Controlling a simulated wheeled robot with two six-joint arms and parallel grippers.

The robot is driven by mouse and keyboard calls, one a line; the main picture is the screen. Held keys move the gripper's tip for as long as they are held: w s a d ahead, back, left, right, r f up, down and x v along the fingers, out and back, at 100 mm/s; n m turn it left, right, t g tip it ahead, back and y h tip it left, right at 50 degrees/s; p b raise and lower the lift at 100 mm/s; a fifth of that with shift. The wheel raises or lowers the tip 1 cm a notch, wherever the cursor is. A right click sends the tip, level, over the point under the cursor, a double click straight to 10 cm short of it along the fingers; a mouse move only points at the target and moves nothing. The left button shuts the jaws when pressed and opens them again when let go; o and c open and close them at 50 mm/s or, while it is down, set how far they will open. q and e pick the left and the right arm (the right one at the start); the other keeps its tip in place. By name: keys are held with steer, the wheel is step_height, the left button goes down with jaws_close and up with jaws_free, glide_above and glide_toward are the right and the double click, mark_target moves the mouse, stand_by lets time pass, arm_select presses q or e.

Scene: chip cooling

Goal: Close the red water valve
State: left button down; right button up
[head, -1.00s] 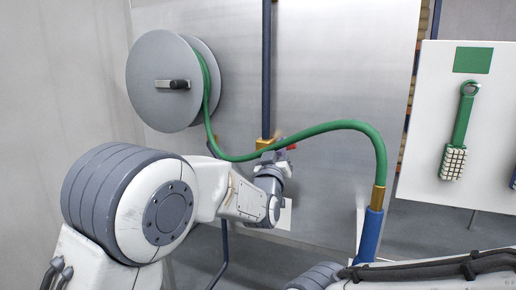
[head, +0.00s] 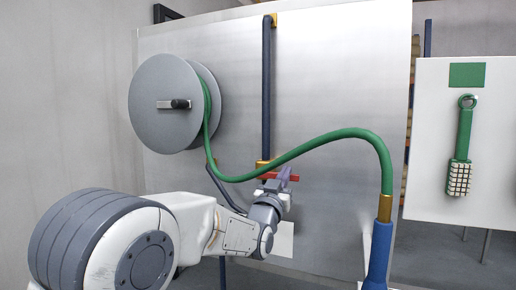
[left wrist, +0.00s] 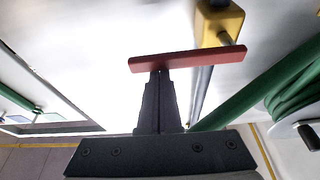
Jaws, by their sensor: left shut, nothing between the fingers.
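The red valve handle (head: 268,176) is a flat bar lying roughly level on the metal panel, just below the brass fitting of the dark blue pipe. In the left wrist view the red handle (left wrist: 200,57) lies crosswise and slightly tilted, beside a yellow brass block (left wrist: 219,22). My left gripper (head: 288,172) is at the handle in the head view. In the left wrist view its fingers (left wrist: 160,76) are shut and empty, their tips overlapping the handle's left part. I cannot tell whether they touch it. My right gripper is not in view.
A green hose (head: 322,143) runs from the grey reel (head: 160,103) across the panel (head: 330,75) to a blue nozzle (head: 379,250). A dark blue pipe (head: 266,90) stands upright above the valve. A white board with a green brush (head: 462,145) is at the right.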

arm_select(q)
step_height(320, 180, up, 4)
steer(key=p, duration=0.2)
steer(key=b+v, duration=0.3)
steer(key=v, duration=0.7)
steer(key=s+d+f+m+g+y+p, duration=0.1)
steer(key=s+f+g+y+p, duration=0.2)
steer(key=s+f+g+p, duration=0.65)
steer(key=s+a+f+g+y, duration=0.1)
steer(key=s+a+f+g, duration=0.2)
steer(key=s, duration=0.5)
steer(key=s+a+f+m+g+y+p, duration=0.1)
steer(key=s+a+f+g+y, duration=0.1)
steer(key=s, duration=0.7)
steer(key=s+a+f+g+y, duration=0.1)
steer(key=s+a+f+g, duration=0.4)
steer(key=s, duration=0.3)
steer(key=shift+s+y+p, duration=0.15)
steer(key=shift+y+p, duration=0.15)
steer(key=shift+p, duration=0.1)
steer(key=shift+f+g, duration=0.1)
steer(key=shift+g, duration=0.15)
